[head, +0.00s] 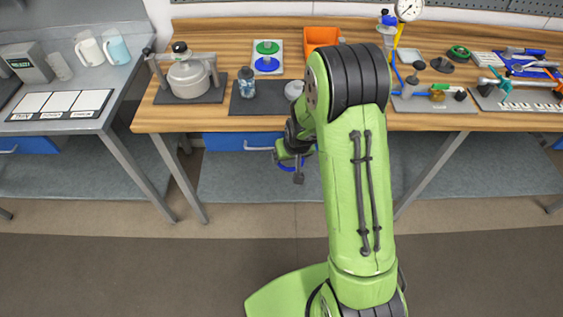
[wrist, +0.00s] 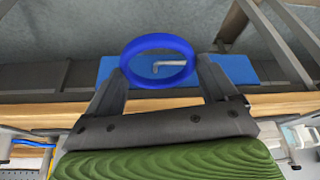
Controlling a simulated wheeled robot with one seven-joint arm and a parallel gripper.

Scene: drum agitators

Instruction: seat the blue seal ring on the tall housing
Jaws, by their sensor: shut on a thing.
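My gripper (wrist: 157,92) is shut on the blue seal ring (wrist: 160,62), which sits between the fingertips in the wrist view. In the head view the ring (head: 291,165) shows only in part behind my gripper, in front of the bench and below its top edge. A tall grey, bluish housing (head: 247,84) stands upright on a dark mat on the bench, up and to the left of my gripper. A lower rounded grey part (head: 293,90) stands to its right, partly hidden by my arm. I cannot tell its type.
A white board (head: 279,56) with green and blue round pieces lies behind the mat (head: 268,104). A lidded pot in a frame (head: 188,77) stands left, an orange bin (head: 322,36) behind. A blue drawer (head: 225,141) with a handle is under the bench top (head: 180,122).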

